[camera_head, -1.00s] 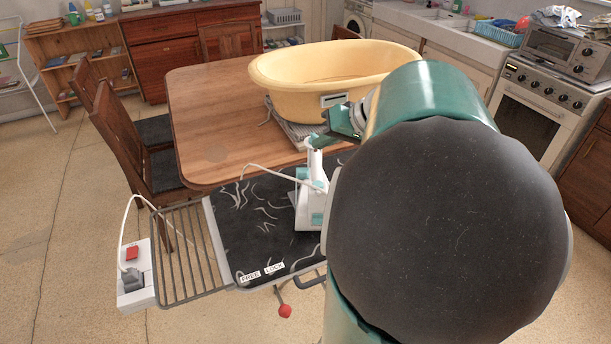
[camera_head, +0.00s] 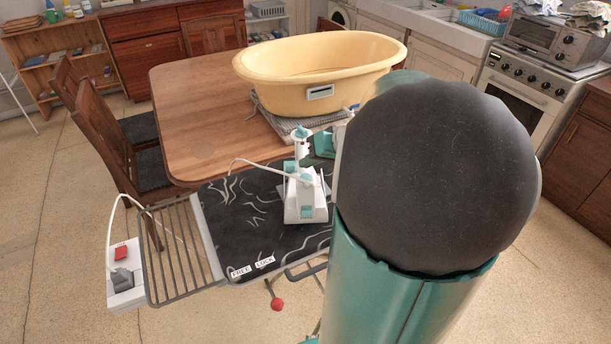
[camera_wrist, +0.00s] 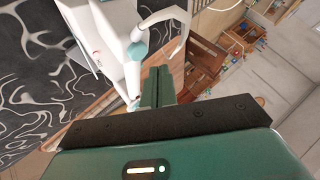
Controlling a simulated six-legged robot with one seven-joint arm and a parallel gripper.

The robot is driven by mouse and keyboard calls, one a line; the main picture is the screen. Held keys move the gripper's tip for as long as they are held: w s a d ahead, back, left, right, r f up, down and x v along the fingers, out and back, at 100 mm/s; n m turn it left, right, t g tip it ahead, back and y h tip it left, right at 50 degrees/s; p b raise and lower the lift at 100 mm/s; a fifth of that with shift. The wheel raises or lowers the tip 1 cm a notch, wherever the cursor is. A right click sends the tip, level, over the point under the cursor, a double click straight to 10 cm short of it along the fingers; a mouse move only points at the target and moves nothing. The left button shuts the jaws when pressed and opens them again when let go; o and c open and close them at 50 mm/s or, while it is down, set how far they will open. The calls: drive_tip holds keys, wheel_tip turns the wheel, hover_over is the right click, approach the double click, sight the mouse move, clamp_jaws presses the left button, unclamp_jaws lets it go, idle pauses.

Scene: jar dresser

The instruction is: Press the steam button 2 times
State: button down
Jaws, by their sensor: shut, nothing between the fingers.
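A white and teal steam iron (camera_head: 305,205) stands on the black ironing board (camera_head: 240,215) with white squiggles, and its cord rises to the left. A round teal knob (camera_head: 302,132) tops its upper part; I cannot tell whether this is the steam button. In the wrist view the iron (camera_wrist: 105,35) fills the upper left, with a teal part (camera_wrist: 137,50) near its end. My gripper (camera_wrist: 158,72) is shut and empty, close beside the iron; I cannot tell whether they touch. In the head view my arm hides most of the gripper.
A wooden table (camera_head: 195,110) behind the board carries a yellow tub (camera_head: 300,85). A wire rack (camera_head: 180,255) and a socket box with a red switch (camera_head: 125,275) are at the board's left end. A red-knobbed lever (camera_head: 277,304) hangs below. Chairs (camera_head: 110,135) stand left.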

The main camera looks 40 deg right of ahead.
sight(310, 178)
drive_tip(key=shift+f, duration=0.6)
drive_tip(key=shift+f, duration=0.15)
idle(1.5)
drive_tip(key=shift+f, duration=0.25)
drive_tip(key=shift+f, duration=0.45)
idle(0.8)
drive_tip(key=shift+r, duration=0.9)
drive_tip(key=shift+r, duration=2.5)
